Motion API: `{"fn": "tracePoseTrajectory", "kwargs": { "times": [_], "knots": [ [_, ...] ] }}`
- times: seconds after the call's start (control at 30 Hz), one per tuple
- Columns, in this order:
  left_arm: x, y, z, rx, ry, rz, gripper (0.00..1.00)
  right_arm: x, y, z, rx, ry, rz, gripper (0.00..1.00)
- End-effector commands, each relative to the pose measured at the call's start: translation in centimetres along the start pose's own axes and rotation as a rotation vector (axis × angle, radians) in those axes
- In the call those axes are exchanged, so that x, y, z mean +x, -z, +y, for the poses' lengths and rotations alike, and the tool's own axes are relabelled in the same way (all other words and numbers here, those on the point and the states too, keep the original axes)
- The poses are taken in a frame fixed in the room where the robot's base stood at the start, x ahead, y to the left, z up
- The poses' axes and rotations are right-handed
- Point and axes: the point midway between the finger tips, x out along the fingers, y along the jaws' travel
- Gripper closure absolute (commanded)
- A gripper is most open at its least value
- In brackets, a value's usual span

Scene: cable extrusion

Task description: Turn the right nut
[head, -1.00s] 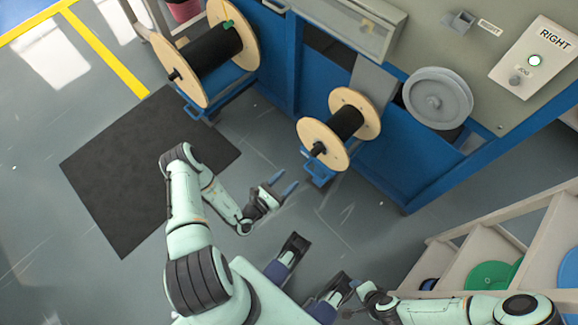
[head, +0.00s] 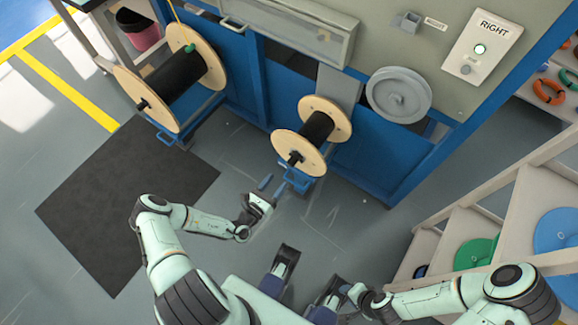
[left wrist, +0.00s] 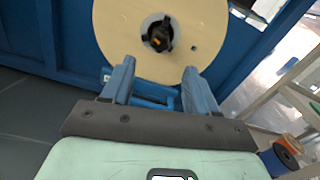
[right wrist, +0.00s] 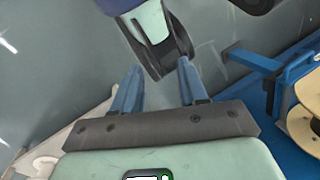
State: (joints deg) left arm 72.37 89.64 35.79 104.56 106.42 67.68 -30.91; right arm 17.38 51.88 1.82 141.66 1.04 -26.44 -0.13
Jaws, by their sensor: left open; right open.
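The right nut (head: 295,157) is a small black knob on the axle end of the right spool (head: 308,161), at the near wooden flange. In the left wrist view the nut (left wrist: 158,34) appears as a dark hub with an orange centre, ahead of the fingers. My left gripper (head: 272,187) is open and empty, just below and short of the right spool. Its blue fingers (left wrist: 158,66) show apart in the left wrist view, with nothing between them. My right gripper (right wrist: 160,67) is open and empty, low over the floor and away from the nut.
A larger black-wound spool (head: 211,61) stands at the left on the blue machine. A grey wheel (head: 398,96) and a RIGHT control panel (head: 483,46) are on the machine. A shelf with reels (head: 474,253) stands at right. A dark mat (head: 120,210) lies on the floor.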

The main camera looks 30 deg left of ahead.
Motion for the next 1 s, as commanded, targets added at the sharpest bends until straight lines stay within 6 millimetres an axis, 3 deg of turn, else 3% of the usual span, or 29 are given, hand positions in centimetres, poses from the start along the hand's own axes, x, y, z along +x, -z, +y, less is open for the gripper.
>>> {"fn": "tracePoseTrajectory", "kwargs": {
  "times": [0.2, 0.4, 0.6, 0.87, 1.0],
  "knots": [
    [4.8, 0.2, 0.0, 0.002, 0.001, -0.002, 0.41, 1.2, 1.9, 0.5, 0.005, -0.002, 0.05, 0.57],
    [7.8, 0.1, 0.0, 0.001, 0.001, -0.001, 0.41, 1.8, 3.1, 0.8, 0.007, -0.004, 0.084, 0.57],
    [9.0, 0.0, 0.0, 0.0, 0.0, 0.0, 0.41, 2.0, 3.6, 0.9, 0.009, -0.004, 0.099, 0.57],
    [9.0, 0.0, 0.0, 0.0, 0.0, 0.0, 0.41, 2.0, 3.7, 0.8, 0.009, -0.004, 0.101, 0.57],
    [9.0, 0.0, 0.0, 0.0, 0.0, 0.0, 0.87, 2.0, 3.7, 0.8, 0.008, -0.004, 0.1, 0.57]
  ]
}}
